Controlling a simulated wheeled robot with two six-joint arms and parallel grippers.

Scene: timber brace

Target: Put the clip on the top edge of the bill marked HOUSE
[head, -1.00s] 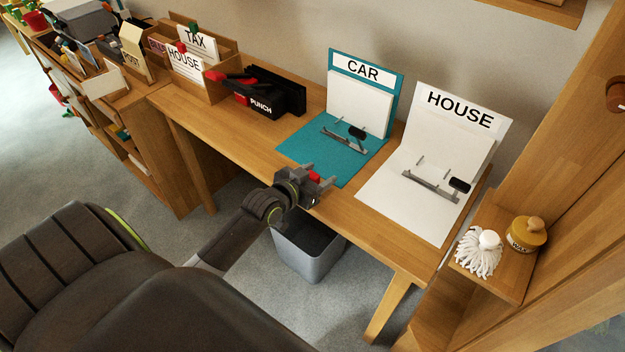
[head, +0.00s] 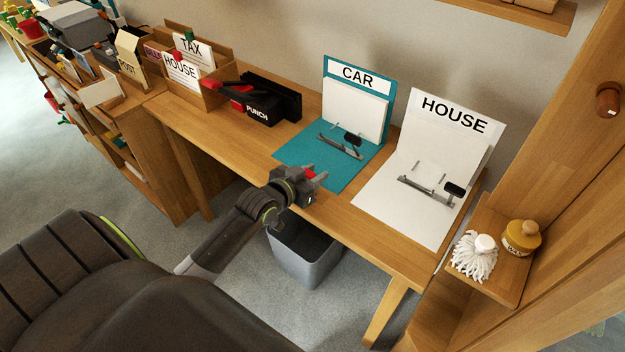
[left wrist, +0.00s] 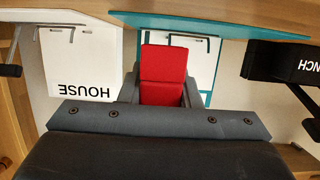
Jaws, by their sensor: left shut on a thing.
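My left gripper (head: 311,183) is shut on a red clip (head: 310,173), in front of the desk's front edge near the teal CAR folder. In the left wrist view the red clip (left wrist: 163,75) stands between the fingers. The bill marked HOUSE (head: 181,72) stands in a wooden sorter (head: 215,97) at the back left, far from the gripper. A small red thing (head: 180,57) shows at its top edge; I cannot tell if it is attached. A bill marked TAX (head: 191,47) stands behind with a green thing at its top. My right gripper is not in view.
An open white HOUSE folder (head: 408,208) and the open teal CAR folder (head: 330,172) lie on the desk. A black PUNCH (head: 258,112) stands beside the sorter. A grey bin (head: 305,262) is below the gripper. A shelf with a mop head (head: 473,258) is at right.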

